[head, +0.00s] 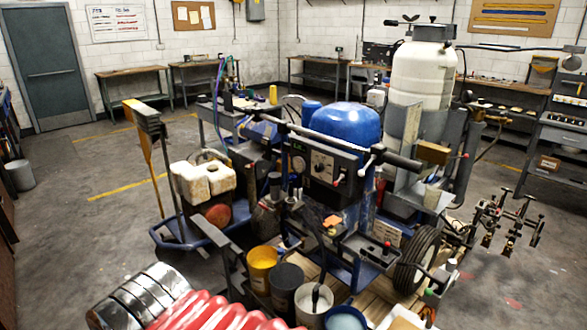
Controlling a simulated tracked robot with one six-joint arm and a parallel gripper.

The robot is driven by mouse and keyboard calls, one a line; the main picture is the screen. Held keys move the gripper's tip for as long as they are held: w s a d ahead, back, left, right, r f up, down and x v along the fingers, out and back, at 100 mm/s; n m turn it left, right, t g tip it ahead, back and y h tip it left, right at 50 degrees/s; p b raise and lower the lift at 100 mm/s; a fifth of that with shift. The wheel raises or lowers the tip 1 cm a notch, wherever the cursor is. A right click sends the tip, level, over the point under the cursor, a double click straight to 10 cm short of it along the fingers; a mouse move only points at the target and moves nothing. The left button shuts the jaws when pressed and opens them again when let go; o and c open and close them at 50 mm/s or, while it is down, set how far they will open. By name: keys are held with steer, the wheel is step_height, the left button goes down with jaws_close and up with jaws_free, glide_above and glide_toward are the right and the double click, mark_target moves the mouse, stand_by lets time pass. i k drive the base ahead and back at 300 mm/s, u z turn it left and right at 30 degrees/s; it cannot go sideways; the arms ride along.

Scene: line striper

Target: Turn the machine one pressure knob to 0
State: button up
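The line striping machine (345,120), with a blue domed cover, stands in the middle of the head view. Its dark control panel (345,171) faces me below the handlebar. A light round dial or knob (319,168) sits on the panel, with a smaller round fitting (298,163) to its left and a small red part (335,183) at the lower right. Their labels and settings are too small to read, so I cannot tell which is the pressure knob. My gripper is not in view, and nothing touches the panel.
A yellow bucket (262,262), a black bucket (286,278) and a pale bucket (314,300) stand in front of the machine. A white tank (418,80) rises at its right, above a wheel (417,258). Open concrete floor (95,225) lies left.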

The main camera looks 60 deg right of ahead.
mark_target(318, 168)
steer(key=z, duration=0.15)
steer(key=i, duration=1.25)
steer(key=z, duration=0.25)
